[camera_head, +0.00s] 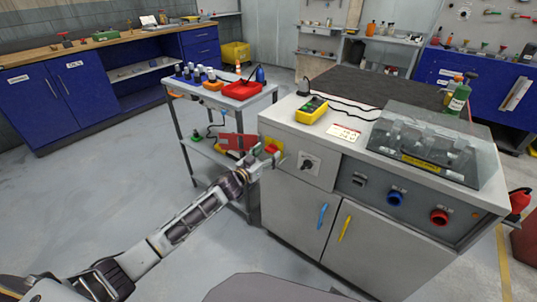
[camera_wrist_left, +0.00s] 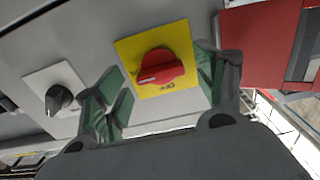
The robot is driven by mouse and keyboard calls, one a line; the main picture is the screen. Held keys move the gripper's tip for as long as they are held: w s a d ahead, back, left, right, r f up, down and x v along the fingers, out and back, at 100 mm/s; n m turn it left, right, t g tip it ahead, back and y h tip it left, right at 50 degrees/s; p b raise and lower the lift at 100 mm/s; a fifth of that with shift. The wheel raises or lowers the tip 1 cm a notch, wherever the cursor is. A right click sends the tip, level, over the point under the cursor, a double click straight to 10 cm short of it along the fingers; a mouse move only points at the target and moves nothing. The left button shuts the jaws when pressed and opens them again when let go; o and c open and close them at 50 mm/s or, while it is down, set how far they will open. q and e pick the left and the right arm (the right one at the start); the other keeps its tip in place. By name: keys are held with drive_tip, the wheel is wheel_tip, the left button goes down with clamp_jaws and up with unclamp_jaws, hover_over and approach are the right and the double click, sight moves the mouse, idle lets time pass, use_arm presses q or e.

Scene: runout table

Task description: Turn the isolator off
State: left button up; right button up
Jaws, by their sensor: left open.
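The isolator is a red rotary knob (camera_wrist_left: 160,68) on a yellow plate (camera_wrist_left: 128,48), with a white mark on the knob's left side in the left wrist view. Small lettering on the plate is upside down and hard to read. In the head view the isolator (camera_head: 272,149) shows small at the left end of the grey cabinet, partly beside my gripper. My left gripper (camera_head: 256,163) is open. In the left wrist view its green-padded fingers (camera_wrist_left: 160,88) stand on either side of the knob, apart from it as far as I can see. My right gripper is not in view.
A black selector knob (camera_wrist_left: 58,98) on a white plate sits left of the isolator in the wrist view. The grey cabinet (camera_head: 290,205) carries a yellow meter (camera_head: 311,110) and a clear cover (camera_head: 430,140). A trolley (camera_head: 215,95) with a red tray stands close behind my gripper.

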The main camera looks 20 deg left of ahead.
use_arm(q)
drive_tip(key=shift+w+d, duration=0.15)
drive_tip(key=shift+w, duration=0.4)
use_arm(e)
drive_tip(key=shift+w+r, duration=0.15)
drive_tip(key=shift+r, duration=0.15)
use_arm(q)
drive_tip(key=c, duration=1.1)
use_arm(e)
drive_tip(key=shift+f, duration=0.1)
use_arm(q)
drive_tip(key=shift+o, duration=0.2)
